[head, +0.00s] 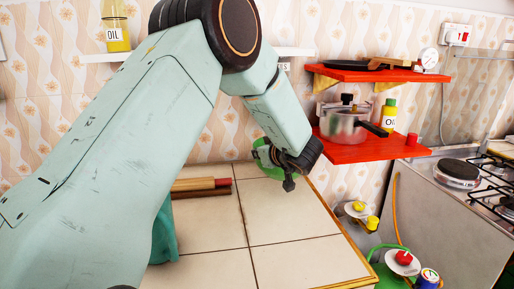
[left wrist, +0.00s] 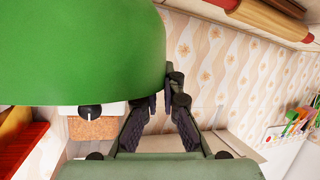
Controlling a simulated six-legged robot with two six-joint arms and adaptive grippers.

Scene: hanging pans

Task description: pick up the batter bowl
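The green batter bowl (head: 261,153) stands at the far end of the tiled counter in the head view, partly hidden behind my left gripper (head: 288,177). In the left wrist view, the bowl (left wrist: 85,50) fills the upper left, very close to the camera. My left gripper's fingers (left wrist: 160,105) converge at the bowl's edge, with a narrow gap between them. One finger is partly hidden behind the bowl, and the other shows beside its right edge. I cannot tell whether they are clamped on its wall. My right gripper is not in view.
A rolling pin (head: 200,184) lies on the counter (head: 290,225) left of the bowl. Red shelves (head: 365,150) at the right hold a pot (head: 342,124) and an oil bottle (head: 389,116). A stove (head: 480,185) stands at the far right.

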